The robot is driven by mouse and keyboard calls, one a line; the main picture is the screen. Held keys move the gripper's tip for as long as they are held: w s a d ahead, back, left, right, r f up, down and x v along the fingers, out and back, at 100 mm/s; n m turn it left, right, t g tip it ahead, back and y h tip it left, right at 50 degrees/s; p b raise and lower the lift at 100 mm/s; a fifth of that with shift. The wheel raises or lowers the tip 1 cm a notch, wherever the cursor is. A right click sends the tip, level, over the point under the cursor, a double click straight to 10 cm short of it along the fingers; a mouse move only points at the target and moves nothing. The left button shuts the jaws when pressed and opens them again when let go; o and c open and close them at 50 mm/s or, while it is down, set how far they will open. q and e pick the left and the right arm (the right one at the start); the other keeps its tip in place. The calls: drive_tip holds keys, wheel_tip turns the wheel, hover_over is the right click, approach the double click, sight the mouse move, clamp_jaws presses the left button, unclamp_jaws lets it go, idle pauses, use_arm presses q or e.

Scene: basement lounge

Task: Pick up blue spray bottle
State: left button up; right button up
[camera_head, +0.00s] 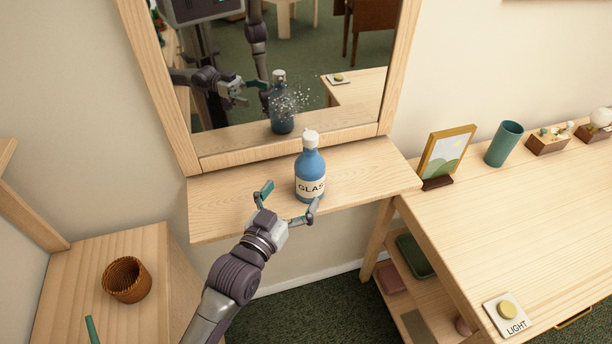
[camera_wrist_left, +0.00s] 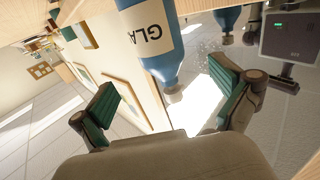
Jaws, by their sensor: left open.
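The blue spray bottle (camera_head: 311,170) stands upright on a wooden shelf (camera_head: 225,208) below a mirror. It has a white top and a label reading "GLAS". My left gripper (camera_head: 288,195) is open in front of the bottle, with one finger to its left and the other by its lower right. In the left wrist view the bottle (camera_wrist_left: 150,40) appears upside down beyond and between the two open fingers (camera_wrist_left: 172,98). I see no grip on it. My right gripper shows only as a possible reflection, so I cannot make it out directly.
The mirror (camera_head: 285,75) rises behind the shelf and reflects the bottle and my arm. On the right, a wooden desk (camera_head: 510,225) holds a picture frame (camera_head: 447,152), a green cup (camera_head: 504,144) and a light switch (camera_head: 507,313). A woven basket (camera_head: 127,280) stands at lower left.

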sight(302, 178)
use_arm(q)
drive_tip(key=x, duration=0.4)
drive_tip(key=shift+w+p, duration=0.4)
drive_tip(key=shift+p, duration=0.05)
drive_tip(key=x, duration=0.1)
drive_tip(key=p+x, duration=0.1)
drive_tip(key=x, duration=0.2)
drive_tip(key=shift+d+f, duration=0.2)
drive_tip(key=shift+f, duration=0.15)
drive_tip(key=shift+w, duration=0.25)
drive_tip(key=shift+s, duration=0.1)
drive_tip(key=c, duration=1.7)
drive_tip(key=shift+r, duration=0.1)
drive_tip(key=shift+c, duration=0.8)
use_arm(e)
drive_tip(key=shift+s+d+r, duration=0.2)
drive_tip(key=shift+d+r, duration=0.05)
drive_tip(key=shift+r, duration=0.4)
drive_tip(key=shift+s+d+r, duration=0.2)
drive_tip(key=shift+r, duration=0.4)
